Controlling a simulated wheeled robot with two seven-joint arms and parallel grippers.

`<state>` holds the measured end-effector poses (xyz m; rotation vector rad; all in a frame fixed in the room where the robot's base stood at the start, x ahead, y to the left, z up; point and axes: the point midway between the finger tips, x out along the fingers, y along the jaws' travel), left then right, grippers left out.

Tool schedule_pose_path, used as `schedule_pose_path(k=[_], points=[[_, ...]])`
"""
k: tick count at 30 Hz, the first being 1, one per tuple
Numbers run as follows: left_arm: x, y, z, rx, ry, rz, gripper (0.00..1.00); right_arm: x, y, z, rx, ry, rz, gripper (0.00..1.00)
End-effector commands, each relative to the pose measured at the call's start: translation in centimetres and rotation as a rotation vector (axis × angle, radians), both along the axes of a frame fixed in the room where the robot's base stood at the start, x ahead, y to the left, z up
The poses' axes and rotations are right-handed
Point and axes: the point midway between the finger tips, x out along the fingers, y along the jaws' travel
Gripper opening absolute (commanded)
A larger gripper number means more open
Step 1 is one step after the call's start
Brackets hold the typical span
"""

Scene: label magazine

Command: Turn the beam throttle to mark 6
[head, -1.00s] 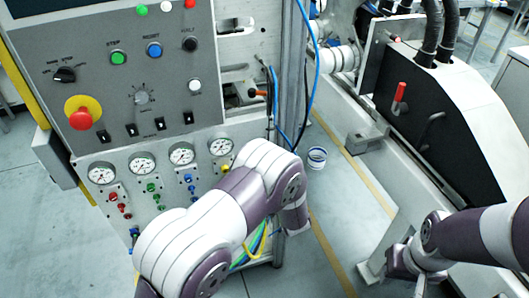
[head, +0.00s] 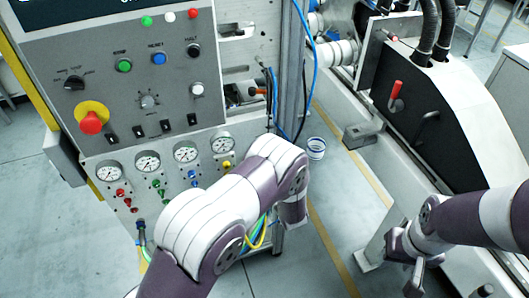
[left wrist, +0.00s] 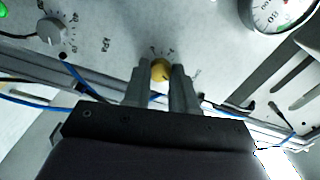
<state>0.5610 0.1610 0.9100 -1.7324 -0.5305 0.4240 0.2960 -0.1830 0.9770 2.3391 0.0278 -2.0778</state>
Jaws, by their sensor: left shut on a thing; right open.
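In the left wrist view, a round yellow knob (left wrist: 160,70) sits on a pale panel with dark marks around it. It appears to be the throttle, but no name or mark number is readable. My left gripper (left wrist: 161,78) is shut on this knob, one finger on each side. In the head view my left gripper is hidden behind my own arm. My right gripper (head: 414,277) is open and empty at the lower right, well away from the panel.
A grey dial knob (left wrist: 50,31) and a gauge (left wrist: 278,12) flank the yellow knob. The head view shows a control panel with a red emergency button (head: 91,121) and several gauges. A black machine guard (head: 438,125) is at right.

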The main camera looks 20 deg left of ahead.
Motion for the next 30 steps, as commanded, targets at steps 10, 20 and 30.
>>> schedule_pose_path(k=[10,20,30], points=[[-0.06,0.03,-0.12,0.078,0.056,0.0,0.0,0.0,0.0,0.45,0.0,0.0,0.0,0.43],[-0.06,0.03,-0.15,0.086,0.062,0.0,0.0,0.0,0.0,0.46,0.0,0.0,0.0,0.43],[-0.03,0.01,-0.09,0.085,0.06,0.001,0.52,-0.01,0.0,0.47,0.0,0.0,0.0,0.43]])
